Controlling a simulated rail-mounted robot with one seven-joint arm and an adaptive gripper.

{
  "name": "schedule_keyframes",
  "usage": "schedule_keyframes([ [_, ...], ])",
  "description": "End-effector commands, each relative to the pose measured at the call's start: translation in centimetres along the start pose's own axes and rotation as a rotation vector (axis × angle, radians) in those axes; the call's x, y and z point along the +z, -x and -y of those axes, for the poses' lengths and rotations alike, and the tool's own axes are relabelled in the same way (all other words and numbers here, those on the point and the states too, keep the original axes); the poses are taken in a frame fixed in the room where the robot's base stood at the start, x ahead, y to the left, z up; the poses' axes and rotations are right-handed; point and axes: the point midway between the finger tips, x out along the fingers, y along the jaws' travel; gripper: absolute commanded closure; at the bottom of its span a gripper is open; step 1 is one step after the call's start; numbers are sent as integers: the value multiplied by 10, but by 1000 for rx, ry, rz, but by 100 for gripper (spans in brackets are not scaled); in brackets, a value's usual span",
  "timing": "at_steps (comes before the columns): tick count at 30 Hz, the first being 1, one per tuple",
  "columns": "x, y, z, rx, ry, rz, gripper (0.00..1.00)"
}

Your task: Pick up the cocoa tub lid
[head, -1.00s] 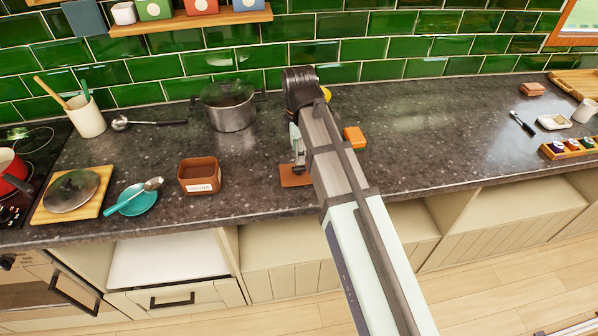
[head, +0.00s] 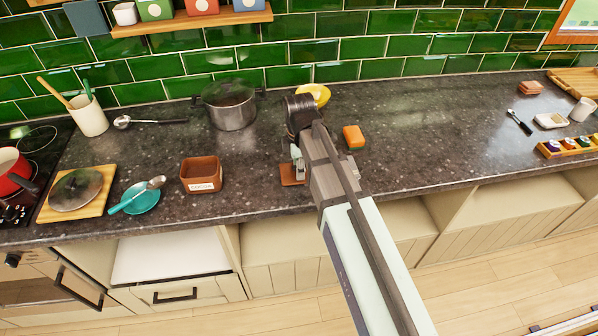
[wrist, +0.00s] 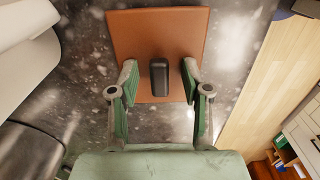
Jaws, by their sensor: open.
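The cocoa tub lid (wrist: 133,28) is a flat, square, brown-orange plate with a dark raised handle (wrist: 159,78) on it. It lies on the dark counter; in the head view the lid (head: 291,174) is partly hidden by my arm. My gripper (wrist: 158,82) is open in the wrist view, with one finger on each side of the handle and a gap on both sides. In the head view my gripper (head: 297,160) is just above the lid. The open brown cocoa tub (head: 201,175) stands to the left of the lid.
A steel pot (head: 230,107) stands behind the tub. An orange sponge-like block (head: 353,137) and a yellow item (head: 318,93) lie near my arm. A teal dish (head: 142,198) with a spoon is at left. The counter's right middle is clear.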

Motion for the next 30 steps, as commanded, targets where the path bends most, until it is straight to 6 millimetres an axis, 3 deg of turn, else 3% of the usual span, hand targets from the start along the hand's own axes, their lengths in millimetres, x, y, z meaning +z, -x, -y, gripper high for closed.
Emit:
schedule_keyframes([
  [4,0,0,0,0,0,0,56],
  [8,0,0,0,0,0,0,100],
  [22,0,1,0,-1,0,0,100],
  [30,0,18,-1,2,0,0,100],
])
